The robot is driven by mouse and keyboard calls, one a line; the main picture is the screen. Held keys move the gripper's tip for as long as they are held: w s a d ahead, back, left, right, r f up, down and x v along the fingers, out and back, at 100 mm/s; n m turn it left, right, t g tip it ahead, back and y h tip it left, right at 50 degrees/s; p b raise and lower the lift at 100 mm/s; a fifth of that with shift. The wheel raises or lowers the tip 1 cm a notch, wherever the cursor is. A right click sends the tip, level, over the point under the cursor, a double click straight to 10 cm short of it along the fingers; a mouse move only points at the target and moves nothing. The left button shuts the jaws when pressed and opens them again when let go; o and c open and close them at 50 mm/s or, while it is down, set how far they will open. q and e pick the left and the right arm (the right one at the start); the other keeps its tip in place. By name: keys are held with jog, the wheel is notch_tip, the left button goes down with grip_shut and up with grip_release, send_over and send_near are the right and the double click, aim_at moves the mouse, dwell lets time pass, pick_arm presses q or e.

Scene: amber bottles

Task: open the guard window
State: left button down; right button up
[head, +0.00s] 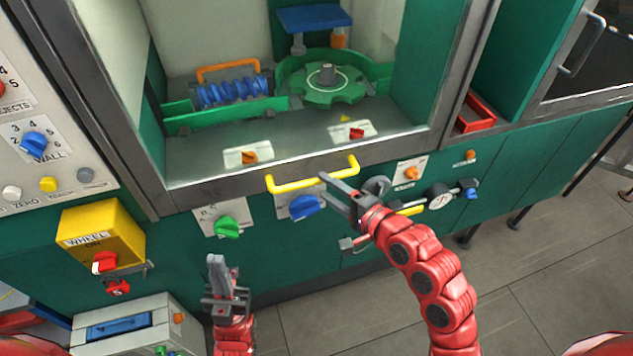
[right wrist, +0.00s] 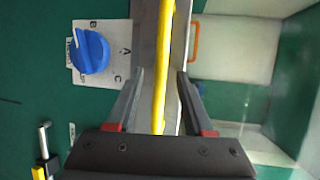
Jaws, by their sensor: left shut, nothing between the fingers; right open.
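The guard window (head: 300,165) is a clear pane in a grey frame at the front of the green machine. It appears to be down. A yellow bar handle (head: 296,183) runs along its lower edge. My right gripper (head: 333,186) is open at the right part of this handle. In the right wrist view the yellow handle (right wrist: 162,60) runs between the two open fingers (right wrist: 160,85), with visible gaps on both sides. My left gripper (head: 220,272) is shut and empty, low in front of the green panel, away from the window.
Below the window are a blue knob (head: 303,207), a green knob (head: 227,227) and a pressure gauge (head: 440,199). A yellow switch box (head: 103,238) juts out at left, above a grey case (head: 135,325). Open floor (head: 550,270) lies at the right.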

aim_at(319, 183)
jog(key=shift+p+x, duration=0.4)
jog(key=shift+x, duration=1.75)
grip_shut()
